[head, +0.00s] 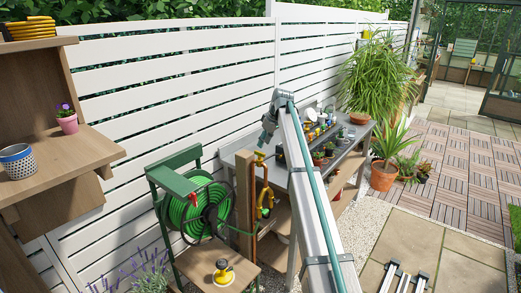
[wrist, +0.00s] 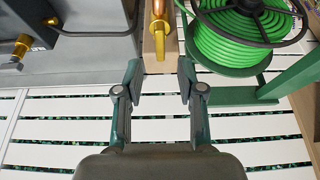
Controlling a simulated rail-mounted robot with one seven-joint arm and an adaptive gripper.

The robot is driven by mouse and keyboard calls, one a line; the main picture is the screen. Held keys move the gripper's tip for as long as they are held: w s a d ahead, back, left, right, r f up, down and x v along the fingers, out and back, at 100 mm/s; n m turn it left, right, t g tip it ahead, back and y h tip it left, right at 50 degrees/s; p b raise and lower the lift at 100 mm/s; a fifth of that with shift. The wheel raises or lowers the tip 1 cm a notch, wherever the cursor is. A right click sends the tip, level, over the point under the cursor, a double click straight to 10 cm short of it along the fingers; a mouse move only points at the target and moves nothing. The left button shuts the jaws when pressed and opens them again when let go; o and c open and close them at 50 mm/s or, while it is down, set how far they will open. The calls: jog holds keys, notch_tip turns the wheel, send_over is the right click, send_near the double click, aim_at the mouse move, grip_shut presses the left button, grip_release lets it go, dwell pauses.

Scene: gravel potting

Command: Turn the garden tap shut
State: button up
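The garden tap (head: 260,158) is a small yellow-orange fitting near the top of a wooden post (head: 244,200), with a hose hanging beside it. In the wrist view a copper and brass part of the tap (wrist: 158,24) shows at the top edge, in front of the post. I cannot tell how far the tap is turned. My gripper (wrist: 161,78) is open and empty, its fingers apart with the tap beyond the gap between them. In the head view my gripper (head: 266,136) is above the tap, small and partly unclear.
A green hose reel (head: 196,208) stands left of the post. A potting bench (head: 345,150) with several pots is on the right. A white slatted fence (head: 150,75) runs behind. A wooden stand with a yellow-topped item (head: 223,271) is in front.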

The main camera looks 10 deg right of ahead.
aim_at(260, 152)
jog(key=shift+p+x, duration=0.6)
jog(key=shift+x, duration=2.25)
grip_shut()
